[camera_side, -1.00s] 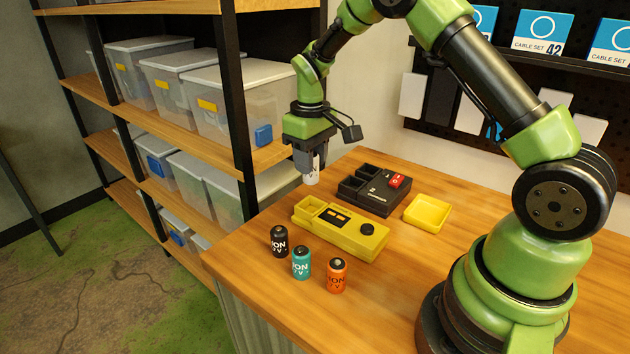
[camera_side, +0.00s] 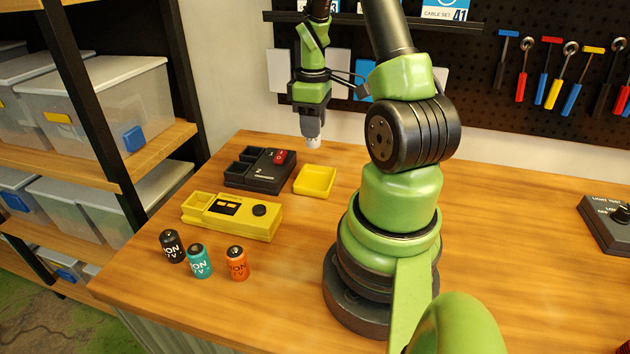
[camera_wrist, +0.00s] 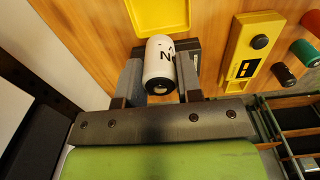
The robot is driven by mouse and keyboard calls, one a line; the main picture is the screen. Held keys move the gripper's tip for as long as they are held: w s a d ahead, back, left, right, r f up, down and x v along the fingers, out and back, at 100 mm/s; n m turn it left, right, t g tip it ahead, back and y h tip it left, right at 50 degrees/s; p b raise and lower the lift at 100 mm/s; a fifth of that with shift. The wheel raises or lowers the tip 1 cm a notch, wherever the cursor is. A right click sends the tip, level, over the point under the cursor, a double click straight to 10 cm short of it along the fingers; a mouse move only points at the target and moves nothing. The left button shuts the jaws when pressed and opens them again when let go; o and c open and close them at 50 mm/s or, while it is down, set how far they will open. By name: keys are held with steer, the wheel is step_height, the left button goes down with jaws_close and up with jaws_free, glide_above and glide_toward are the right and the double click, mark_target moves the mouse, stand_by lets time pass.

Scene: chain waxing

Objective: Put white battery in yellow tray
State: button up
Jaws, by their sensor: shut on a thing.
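My gripper (camera_side: 312,132) is shut on the white battery (camera_side: 313,143), which shows its lower end below the fingers in the side view. In the wrist view the white battery (camera_wrist: 159,62) lies between the two fingers, with dark lettering on its side. The yellow tray (camera_side: 315,181) is a shallow, empty square on the table, just below the held battery in the side view. In the wrist view part of the yellow tray (camera_wrist: 165,28) shows just past the battery, partly cut off by the frame edge. The battery is held above the table.
A black device (camera_side: 258,185) with empty slots and a red button lies left of the tray. A yellow device (camera_side: 232,230) lies in front of it. Black (camera_side: 172,247), teal (camera_side: 200,262) and orange (camera_side: 237,264) batteries stand near the front edge. The table's right side is mostly clear.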

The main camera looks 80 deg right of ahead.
mark_target(316, 146)
steer(key=f, duration=0.4)
steer(key=shift+s+f, duration=0.25)
steer(key=shift+f, duration=2.65)
steer(key=o, duration=1)
steer(key=shift+f, duration=0.1)
